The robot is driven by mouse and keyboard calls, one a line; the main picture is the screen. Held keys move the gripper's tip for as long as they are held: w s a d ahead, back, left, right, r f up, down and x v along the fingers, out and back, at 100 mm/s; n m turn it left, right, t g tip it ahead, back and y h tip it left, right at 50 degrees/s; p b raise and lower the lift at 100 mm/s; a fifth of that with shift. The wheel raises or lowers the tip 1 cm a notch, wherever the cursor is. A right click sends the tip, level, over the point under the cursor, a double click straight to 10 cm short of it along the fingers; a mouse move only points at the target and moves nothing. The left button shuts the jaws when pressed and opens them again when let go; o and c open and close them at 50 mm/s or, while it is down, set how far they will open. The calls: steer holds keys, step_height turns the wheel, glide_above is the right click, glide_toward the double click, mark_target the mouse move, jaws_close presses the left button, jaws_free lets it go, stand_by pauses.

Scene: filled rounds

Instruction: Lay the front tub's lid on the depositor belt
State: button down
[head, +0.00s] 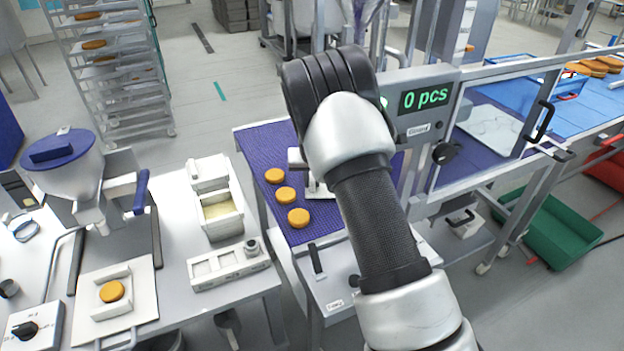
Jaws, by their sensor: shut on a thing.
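The front tub (222,222) stands open on the left bench, with a pale cream filling showing inside. The purple belt (262,143) carries three orange-brown rounds (285,195) in a line along its left side. My gripper (312,180) is over this belt, to the right of the rounds, and mostly hidden behind my own wrist and forearm. It is shut on a whitish piece, seemingly the front tub's lid (319,191), of which only a small part shows. I cannot tell whether the lid touches the belt.
A second tub (207,172) with a white cover stands behind the open one. A white rack (228,266) lies in front. A blue-topped hopper (62,160) stands at left.

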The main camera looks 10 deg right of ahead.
steer(key=shift+f, duration=0.1)
steer(key=c, duration=1.7)
jaws_free()
steer(key=shift+r, duration=0.45)
steer(key=v, duration=1.1)
steer(key=shift+s+r+b, duration=0.2)
steer(key=shift+s+b, duration=0.05)
steer(key=shift+b, duration=0.1)
